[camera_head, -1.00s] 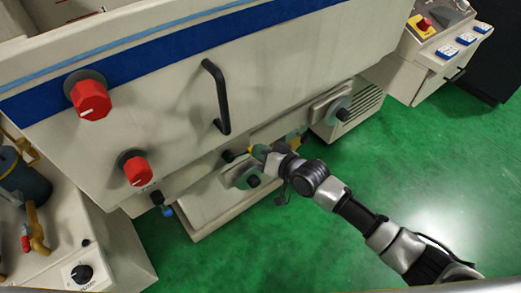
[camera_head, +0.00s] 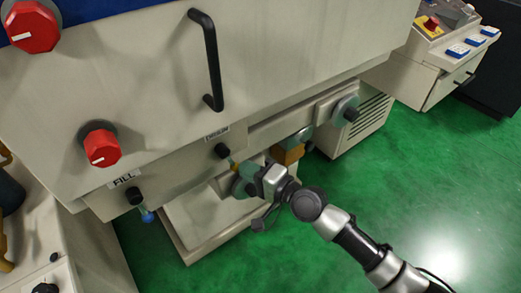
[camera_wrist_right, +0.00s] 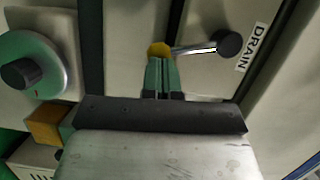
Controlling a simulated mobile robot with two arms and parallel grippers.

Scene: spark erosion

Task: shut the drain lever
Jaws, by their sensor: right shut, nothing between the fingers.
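The drain lever is a thin metal rod with a black knob (camera_head: 222,151) on the machine's lower front. In the right wrist view its knob (camera_wrist_right: 228,43) points right, beside the DRAIN label (camera_wrist_right: 252,46), and the rod runs left to a yellow hub (camera_wrist_right: 160,49). My right gripper (camera_head: 238,169) is at the hub end of the lever. In the right wrist view its greenish fingers (camera_wrist_right: 162,68) are together, with nothing between them, their tips right at the yellow hub. I cannot tell whether they touch it. My left gripper is not in view.
The fill lever's black knob (camera_head: 135,197) is to the left, by the FILL label (camera_head: 124,180). Red knobs (camera_head: 101,148) and a black handle (camera_head: 207,60) are above. A round handwheel (camera_wrist_right: 35,65) is close left of my gripper in the wrist view. Green floor (camera_head: 370,190) is open at right.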

